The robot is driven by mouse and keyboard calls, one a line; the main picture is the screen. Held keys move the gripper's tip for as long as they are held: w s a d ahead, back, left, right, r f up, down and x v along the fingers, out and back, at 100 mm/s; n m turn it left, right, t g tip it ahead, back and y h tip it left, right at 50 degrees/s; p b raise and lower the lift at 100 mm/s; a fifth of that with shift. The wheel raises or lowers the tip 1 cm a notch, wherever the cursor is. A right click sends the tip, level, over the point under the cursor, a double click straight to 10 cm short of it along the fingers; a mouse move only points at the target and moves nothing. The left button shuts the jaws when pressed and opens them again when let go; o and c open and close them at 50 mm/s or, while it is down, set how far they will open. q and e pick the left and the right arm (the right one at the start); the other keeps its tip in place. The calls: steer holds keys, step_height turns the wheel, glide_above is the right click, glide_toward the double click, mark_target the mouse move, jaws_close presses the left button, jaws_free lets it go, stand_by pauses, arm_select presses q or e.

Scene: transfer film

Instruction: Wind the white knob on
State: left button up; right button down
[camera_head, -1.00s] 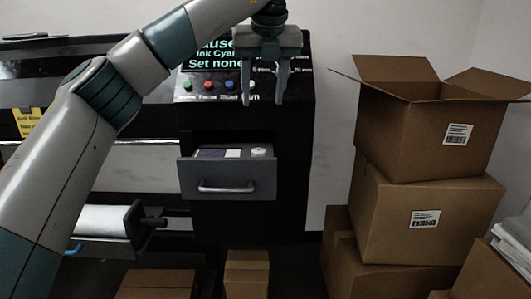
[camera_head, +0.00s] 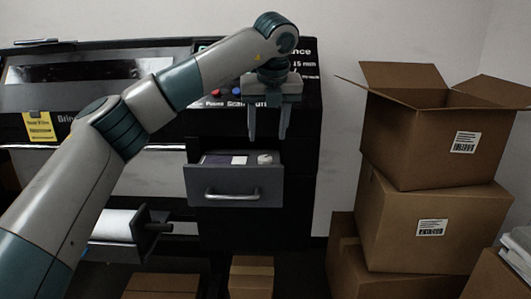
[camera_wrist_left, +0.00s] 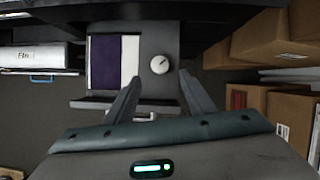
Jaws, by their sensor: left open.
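The white knob (camera_head: 265,159) sits at the right inside the open grey drawer (camera_head: 213,187) of the black printer, beside a purple and white block (camera_head: 222,160). In the left wrist view the knob (camera_wrist_left: 159,64) is round with a small dark mark, and the purple and white block (camera_wrist_left: 114,61) is left of it. My left gripper (camera_head: 267,137) points down, open and empty, above the knob and apart from it. In the left wrist view its fingertips (camera_wrist_left: 160,78) lie on either side of the knob's line. My right gripper is not in view.
Open and closed cardboard boxes (camera_head: 430,225) are stacked right of the printer. A panel with coloured buttons (camera_head: 215,92) is above the drawer, partly hidden by my arm. A white roll (camera_head: 113,225) is at the lower left. A low box (camera_head: 251,275) stands below the drawer.

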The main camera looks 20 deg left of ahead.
mark_target(265, 157)
arm_select(q)
steer(key=p+x, duration=0.1)
steer(key=x, duration=0.7)
steer(key=shift+w+f, duration=0.1)
steer(key=shift+f, duration=0.25)
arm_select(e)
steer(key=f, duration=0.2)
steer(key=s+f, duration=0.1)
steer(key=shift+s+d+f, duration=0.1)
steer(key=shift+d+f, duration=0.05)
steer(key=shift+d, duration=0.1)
arm_select(q)
steer(key=c, duration=1.1)
